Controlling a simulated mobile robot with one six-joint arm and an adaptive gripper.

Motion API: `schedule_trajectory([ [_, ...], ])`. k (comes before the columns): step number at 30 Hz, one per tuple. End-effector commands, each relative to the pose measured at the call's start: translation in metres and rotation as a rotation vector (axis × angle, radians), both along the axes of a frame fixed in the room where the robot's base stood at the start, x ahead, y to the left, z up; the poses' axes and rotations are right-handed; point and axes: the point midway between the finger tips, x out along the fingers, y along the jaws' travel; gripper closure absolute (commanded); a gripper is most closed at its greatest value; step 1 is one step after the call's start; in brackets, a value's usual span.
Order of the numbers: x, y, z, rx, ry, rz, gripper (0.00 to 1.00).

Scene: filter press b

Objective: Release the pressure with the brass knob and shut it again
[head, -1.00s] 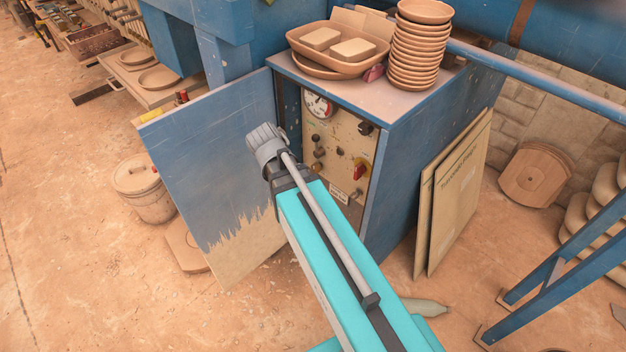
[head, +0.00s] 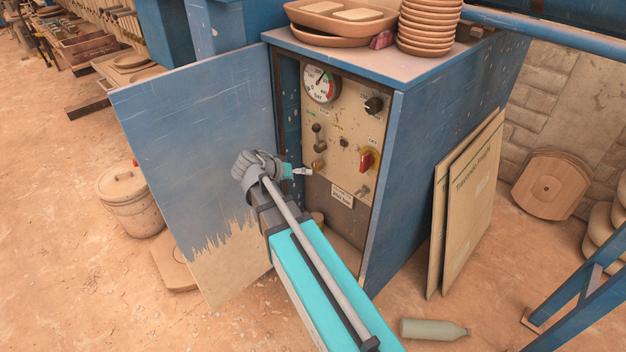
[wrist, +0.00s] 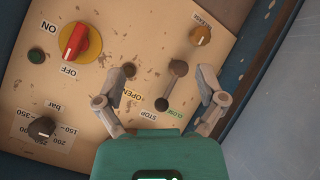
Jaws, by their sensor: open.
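The brass knob (head: 318,164) sits low on the left of the beige control panel (head: 340,122) inside the open blue cabinet. In the wrist view the brass knob (wrist: 200,36) is at the top right, beside a RELEASE label. My gripper (wrist: 166,80) is open and empty. Its two fingers point at the panel, short of the brass knob in the picture. A dark lever (wrist: 178,68) appears between the fingers, by OPEN, STOP and CLOSE labels. In the head view my gripper (head: 303,171) is just left of the brass knob. I cannot tell its distance from the panel.
A pressure gauge (head: 321,84) tops the panel. A red switch (head: 365,160) and a black dial (head: 373,105) are on its right. The open cabinet door (head: 200,150) stands left of my arm. Stacked bowls (head: 430,25) and trays sit on top. A bottle (head: 433,329) lies on the floor.

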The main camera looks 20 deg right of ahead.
Motion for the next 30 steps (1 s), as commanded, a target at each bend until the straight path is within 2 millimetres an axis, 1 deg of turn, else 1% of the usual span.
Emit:
schedule_trajectory([
  [1,0.006,-0.001,-0.017,-0.023,-0.022,-0.006,0.11],
  [3,0.011,-0.002,-0.024,-0.054,-0.055,-0.015,0.11],
  [17,0.046,-0.004,-0.071,-0.251,-0.281,-0.047,0.11],
  [24,0.064,-0.001,-0.094,-0.347,-0.405,-0.045,0.11],
  [30,0.076,0.004,-0.106,-0.411,-0.495,-0.034,0.11],
])
